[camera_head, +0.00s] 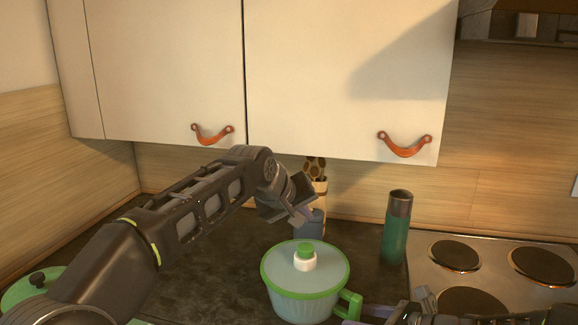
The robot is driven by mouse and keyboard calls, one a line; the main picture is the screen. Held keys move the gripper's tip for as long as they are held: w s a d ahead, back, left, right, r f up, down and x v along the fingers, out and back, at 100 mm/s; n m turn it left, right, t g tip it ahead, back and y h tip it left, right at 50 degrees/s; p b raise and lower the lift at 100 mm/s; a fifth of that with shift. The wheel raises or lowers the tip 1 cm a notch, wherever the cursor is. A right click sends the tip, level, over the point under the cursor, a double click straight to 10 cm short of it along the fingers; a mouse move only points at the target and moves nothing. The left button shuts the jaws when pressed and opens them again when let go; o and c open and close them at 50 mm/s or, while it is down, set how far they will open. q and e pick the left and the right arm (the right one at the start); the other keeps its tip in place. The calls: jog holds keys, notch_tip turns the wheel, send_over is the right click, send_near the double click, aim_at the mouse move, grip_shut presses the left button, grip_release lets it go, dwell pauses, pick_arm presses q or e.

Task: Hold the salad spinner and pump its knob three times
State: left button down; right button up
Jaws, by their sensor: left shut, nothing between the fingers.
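The salad spinner (284,300) stands on the dark counter in the lower middle of the head view. It has a pale translucent bowl, a green rim and a green side handle (352,302) at its right. Its knob (305,250), green on a white collar, stands up at the lid's centre. My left gripper (301,217) is shut and empty, above and behind the knob and apart from it. My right gripper (352,321) is at the bottom edge, close to the handle. It is partly cut off, so I cannot tell whether it grips the handle.
A green bottle with a dark cap (396,228) stands right of the spinner, beside the stove (420,256). A utensil holder (316,224) is behind my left gripper. A green lidded pot (30,290) is at lower left. Cabinets (345,75) with leather pulls (405,148) hang above.

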jog(key=v, duration=1)
jog(key=shift+s+d, duration=0.2)
pick_arm(q)
jog(key=shift+r, duration=0.15)
pick_arm(e)
jog(key=shift+r, duration=0.1)
